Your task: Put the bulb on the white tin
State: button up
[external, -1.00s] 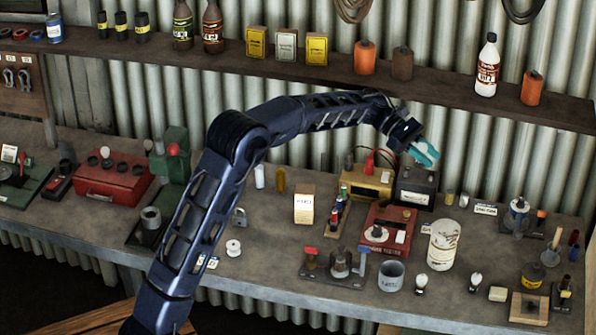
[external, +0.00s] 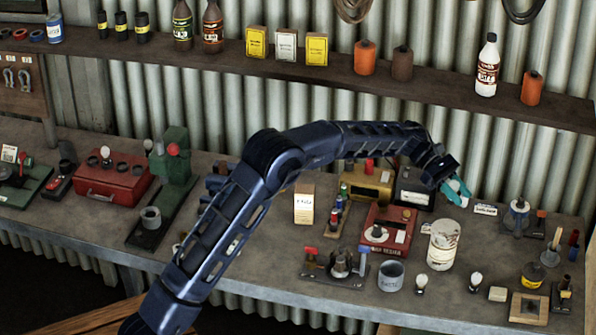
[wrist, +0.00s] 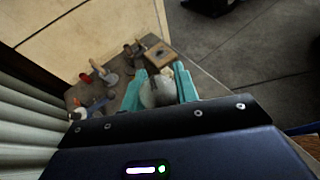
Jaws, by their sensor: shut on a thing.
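My gripper (external: 458,192) has teal fingers, seen above the back right part of the bench. In the wrist view its fingers (wrist: 160,88) are closed on a pale, rounded thing that looks like the bulb (wrist: 157,93). The fingers hide most of it in the external view. The white tin (external: 443,246), a large, stained cylinder, stands on the bench below and slightly left of my gripper in the external view. The gripper is apart from the tin.
A grey tin (external: 391,276) stands in front of the white tin, with small bulb-like things (external: 475,281) on dark bases nearby. A red device (external: 388,232) is to its left. A wooden square block (external: 528,307) sits at front right. A shelf (external: 430,95) runs above.

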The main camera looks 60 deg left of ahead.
notch_tip(320, 180, down, 10)
jog(key=shift+r, duration=0.1)
dwell(0.4)
jog(key=o, duration=1)
